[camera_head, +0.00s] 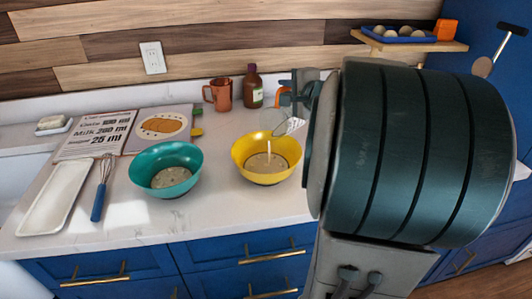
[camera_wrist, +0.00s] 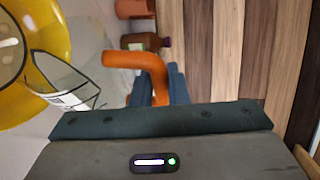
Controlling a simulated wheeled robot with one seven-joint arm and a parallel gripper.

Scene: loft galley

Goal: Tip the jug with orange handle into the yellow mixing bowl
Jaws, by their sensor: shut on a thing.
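The clear jug (camera_head: 293,126) is tilted over the right rim of the yellow mixing bowl (camera_head: 262,178), mouth towards the left. A thin pale stream (camera_head: 268,149) falls into the bowl, where beige contents show. In the wrist view, the jug (camera_wrist: 62,88) has dark markings and overlaps the yellow bowl (camera_wrist: 62,38). My gripper (camera_wrist: 158,82) is shut on the jug's orange handle (camera_wrist: 140,60). In the head view my gripper (camera_head: 292,97) is partly hidden by my arm. How much is left in the jug cannot be told.
A teal bowl (camera_head: 166,188) stands left of the yellow one. A whisk (camera_head: 100,190), white tray (camera_head: 52,200) and recipe board (camera_head: 125,135) lie further left. A copper mug (camera_head: 218,95) and brown bottle (camera_head: 252,88) stand behind, near the wall.

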